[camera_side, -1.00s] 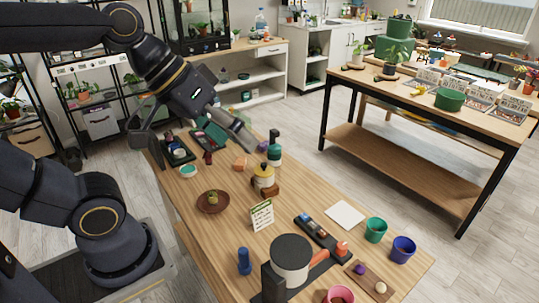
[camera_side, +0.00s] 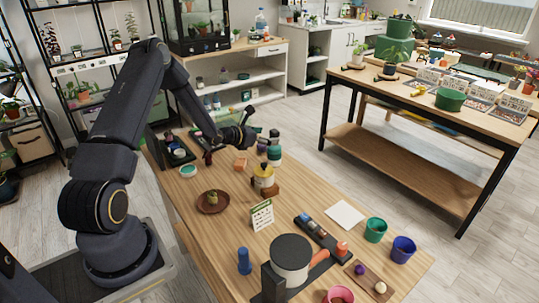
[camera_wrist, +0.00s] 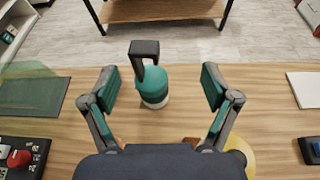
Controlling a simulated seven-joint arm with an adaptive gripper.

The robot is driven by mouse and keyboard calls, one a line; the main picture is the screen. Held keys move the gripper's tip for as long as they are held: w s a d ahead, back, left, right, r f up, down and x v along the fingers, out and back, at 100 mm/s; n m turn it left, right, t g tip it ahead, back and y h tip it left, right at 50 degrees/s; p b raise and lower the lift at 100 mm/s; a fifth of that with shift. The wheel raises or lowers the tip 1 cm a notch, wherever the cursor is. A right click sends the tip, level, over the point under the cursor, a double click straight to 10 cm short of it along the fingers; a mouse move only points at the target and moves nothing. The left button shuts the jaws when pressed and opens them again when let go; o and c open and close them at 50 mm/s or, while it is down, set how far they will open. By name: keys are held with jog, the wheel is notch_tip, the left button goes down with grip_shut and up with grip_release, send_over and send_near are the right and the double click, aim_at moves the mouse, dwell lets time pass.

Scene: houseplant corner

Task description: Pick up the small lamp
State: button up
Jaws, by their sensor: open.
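A teal, rounded item with a pale base and a dark, bent top looks like the small lamp (camera_wrist: 153,88). It stands upright on the wooden table, and in the side view the lamp (camera_side: 274,153) is near the table's back edge. My gripper (camera_wrist: 161,88) is open and empty, its two fingers spread to the left and right of the lamp in the wrist view. In the side view my gripper (camera_side: 246,130) is just left of the lamp and above the table. I see no contact, and the exact gap is unclear.
A brown saucer (camera_side: 203,208) is nearer the camera.

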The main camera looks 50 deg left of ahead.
aim_at(269, 158)
jog(key=shift+n+y, duration=0.3)
jog(key=shift+n, duration=0.1)
jog(key=f, duration=0.3)
jog(key=a+f, duration=0.1)
jog(key=f, duration=0.3)
jog(key=s+f, duration=0.1)
jog(key=f, duration=0.2)
jog(key=shift+a+f, duration=0.2)
jog(key=shift+a, duration=0.15)
jog(key=x, duration=0.6)
jog(key=shift+w+f, duration=0.2)
jog(key=shift+w, duration=0.1)
